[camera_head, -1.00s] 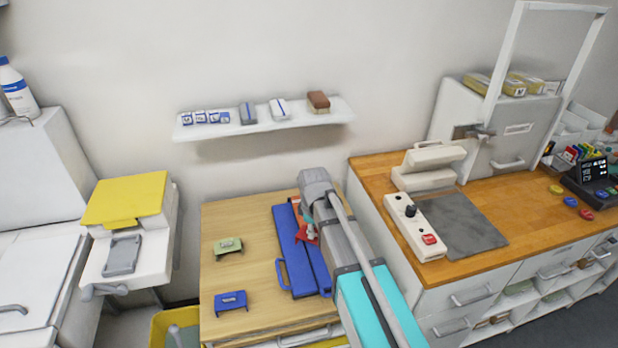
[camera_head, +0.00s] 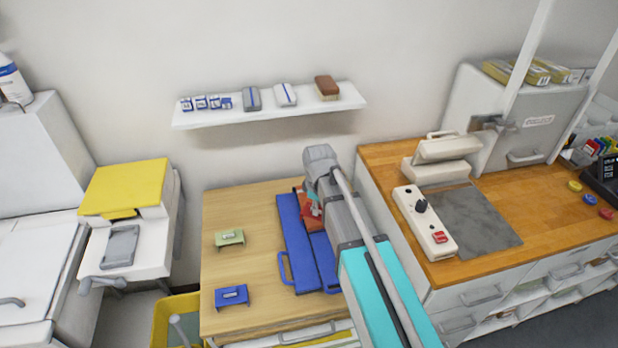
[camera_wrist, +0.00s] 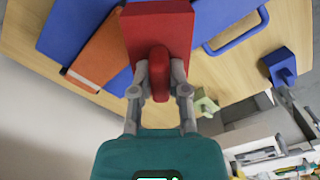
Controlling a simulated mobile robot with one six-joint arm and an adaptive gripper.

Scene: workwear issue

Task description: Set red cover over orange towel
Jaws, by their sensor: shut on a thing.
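My gripper (camera_wrist: 159,82) is shut on the knob of the red cover (camera_wrist: 158,28) in the wrist view. The orange towel (camera_wrist: 98,52) shows just left of the cover, lying between blue surfaces of the blue carrier (camera_wrist: 62,28). The cover overlaps the towel's right side in this view; I cannot tell the height between them. In the head view, the blue carrier (camera_head: 293,243) with its side handle lies on the wooden table. The red cover (camera_head: 312,212) shows only in part there, behind my arm, and my gripper is mostly hidden.
A green cover (camera_head: 229,238) and a blue cover (camera_head: 232,296) stand on the table (camera_head: 240,208), left of the carrier. A wall shelf (camera_head: 270,117) hangs behind. A counter (camera_head: 385,160) with a white device (camera_head: 424,222) stands right. The table's back left is clear.

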